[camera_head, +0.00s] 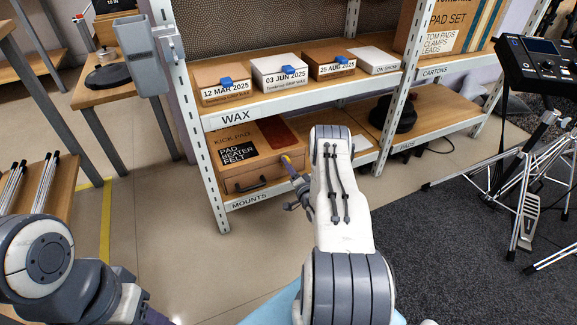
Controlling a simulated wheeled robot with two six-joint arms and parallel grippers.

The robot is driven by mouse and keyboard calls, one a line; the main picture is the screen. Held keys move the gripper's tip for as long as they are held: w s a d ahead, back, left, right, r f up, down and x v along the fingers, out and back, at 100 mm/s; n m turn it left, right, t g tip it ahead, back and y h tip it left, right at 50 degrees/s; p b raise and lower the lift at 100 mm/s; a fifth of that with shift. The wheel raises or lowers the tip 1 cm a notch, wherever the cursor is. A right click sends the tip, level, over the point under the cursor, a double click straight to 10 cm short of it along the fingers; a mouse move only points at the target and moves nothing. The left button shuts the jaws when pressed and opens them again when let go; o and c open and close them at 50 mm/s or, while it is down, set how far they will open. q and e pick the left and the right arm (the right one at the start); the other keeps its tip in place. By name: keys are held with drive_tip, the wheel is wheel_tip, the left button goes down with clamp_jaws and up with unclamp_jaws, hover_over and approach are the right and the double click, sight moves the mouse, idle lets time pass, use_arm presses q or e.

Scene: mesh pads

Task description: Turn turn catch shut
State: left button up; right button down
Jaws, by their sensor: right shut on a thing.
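A wooden box (233,180) labelled "KICK-PAD PAD BEATER FELT" sits on the lower shelf marked MOUNTS, with a dark handle (250,186) on its front. A small yellow piece, apparently the turn catch (286,158), shows at the right end of the box's front. My right gripper (289,168) reaches it and is shut on it; the arm partly covers the gripper and the right side of the box. The catch's exact angle is too small to tell. My left arm shows at the lower left, with its gripper out of view.
The upper shelf above the box holds several dated wax boxes (281,76). A shelf upright (198,130) stands just left of the box. A dark round object (393,115) sits right on the lower shelf. The floor in front is clear; a drum rack (520,190) stands at right.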

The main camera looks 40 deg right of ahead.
drive_tip(key=shift+s+f, duration=0.1)
drive_tip(key=shift+f, duration=0.05)
drive_tip(key=shift+c, duration=2.2)
unclamp_jaws()
drive_tip(key=p+v, duration=0.4)
drive_tip(key=v, duration=0.6)
drive_tip(key=shift+s, duration=0.15)
drive_tip(key=shift+a, duration=0.15)
